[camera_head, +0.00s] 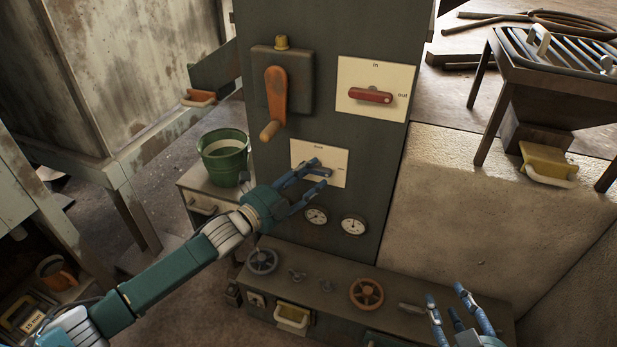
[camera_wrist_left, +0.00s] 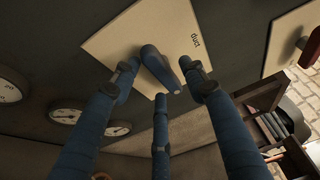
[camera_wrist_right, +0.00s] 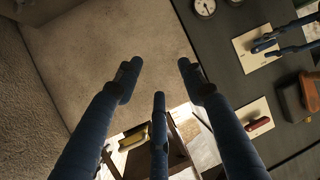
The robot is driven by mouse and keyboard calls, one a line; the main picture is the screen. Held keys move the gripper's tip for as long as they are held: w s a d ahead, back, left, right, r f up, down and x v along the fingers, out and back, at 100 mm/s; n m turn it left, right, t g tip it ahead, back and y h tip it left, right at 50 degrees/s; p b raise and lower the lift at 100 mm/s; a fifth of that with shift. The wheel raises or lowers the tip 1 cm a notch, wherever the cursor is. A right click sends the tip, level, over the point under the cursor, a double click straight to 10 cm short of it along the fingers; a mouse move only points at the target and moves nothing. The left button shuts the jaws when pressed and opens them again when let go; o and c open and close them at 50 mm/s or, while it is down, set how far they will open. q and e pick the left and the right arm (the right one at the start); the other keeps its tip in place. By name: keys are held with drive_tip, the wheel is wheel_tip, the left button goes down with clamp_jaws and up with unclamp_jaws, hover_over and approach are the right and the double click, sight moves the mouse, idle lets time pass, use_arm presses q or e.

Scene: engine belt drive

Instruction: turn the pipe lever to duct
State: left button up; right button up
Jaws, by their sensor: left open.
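The pipe lever (camera_head: 323,171) is a small blue-grey handle on a cream plate (camera_head: 337,157) on the dark panel. It also shows in the left wrist view (camera_wrist_left: 160,70), beside the word "duct" on the plate. My left gripper (camera_head: 306,187) is open at the plate, its fingers spread around the lever. In the left wrist view its fingertips (camera_wrist_left: 156,85) lie on both sides of the handle; I cannot tell whether they touch it. My right gripper (camera_head: 446,292) is open and empty at the lower right, away from the panel.
Above are an orange crank (camera_head: 276,95) and a red lever (camera_head: 371,96) on an "in/out" plate. Two gauges (camera_head: 353,226) sit below the lever. A low bench with valve wheels (camera_head: 366,293) juts out underneath. A green bucket (camera_head: 224,155) stands left.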

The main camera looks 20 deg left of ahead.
use_arm(q)
clamp_jaws()
